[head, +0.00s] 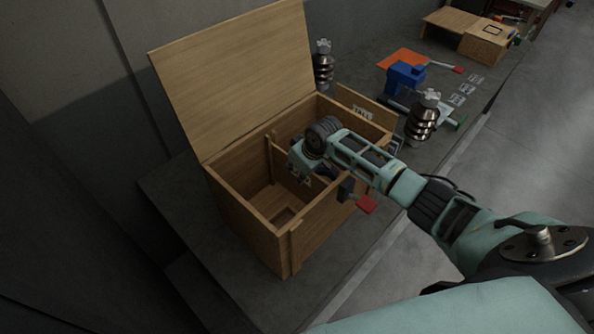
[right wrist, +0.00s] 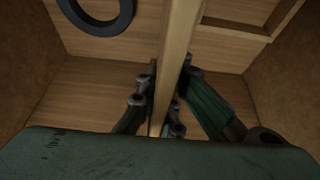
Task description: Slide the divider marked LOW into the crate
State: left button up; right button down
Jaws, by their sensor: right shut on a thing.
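The wooden crate (head: 258,246) stands on the bench with its lid (head: 238,80) open. My right gripper (head: 301,165) is in the crate's mouth, shut on a thin wooden divider (head: 277,158). In the right wrist view the fingers (right wrist: 162,103) close on both sides of the divider's edge (right wrist: 181,45), inside the crate. Dark lettering on this divider is partly hidden by the gripper, so I cannot read it for certain. An upright post stands beside the divider's far edge; I cannot tell whether the divider is seated in a slot. My left gripper is not in view.
Another marked wooden panel (head: 362,103) stands at the crate's right side. A dark ring (right wrist: 97,12) lies on the crate floor. Ribbed insulators (head: 424,118) stand nearby. A blue object (head: 404,77) and an orange mat (head: 400,58) lie farther right.

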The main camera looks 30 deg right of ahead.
jog(key=shift+f, duration=0.2)
jog(key=c, duration=1.8)
grip_release()
jog(key=v, duration=1.2)
